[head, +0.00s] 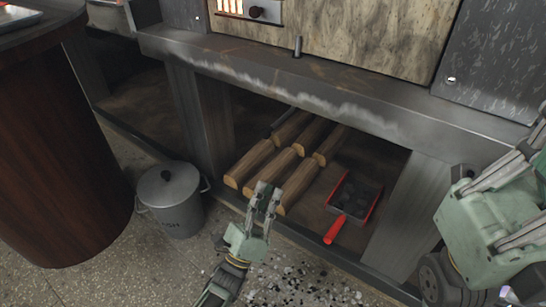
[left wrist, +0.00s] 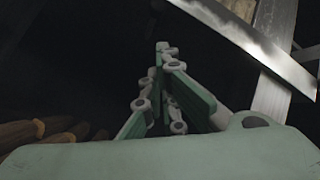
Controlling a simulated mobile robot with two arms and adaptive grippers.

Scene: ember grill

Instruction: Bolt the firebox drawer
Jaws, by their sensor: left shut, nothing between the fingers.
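What looks like the firebox drawer front (head: 272,14) is cut off at the top edge of the head view, with glowing slots and a dark knob. A small upright metal peg (head: 298,46) stands on the ledge below and right of it; I cannot tell if it is the bolt. My left gripper (head: 266,190) is shut and empty, low in front of the firewood in the lower bay, well below the drawer. Its closed fingers also show in the left wrist view (left wrist: 162,60). Part of my right gripper (head: 490,215) is at the right edge, its fingertips not visible.
Firewood logs (head: 298,165) and a coal pan (head: 352,198) with a red handle lie in the bay under the metal ledge (head: 350,110). A lidded grey bin (head: 172,205) stands left of my left arm. A dark round table (head: 60,160) fills the left side.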

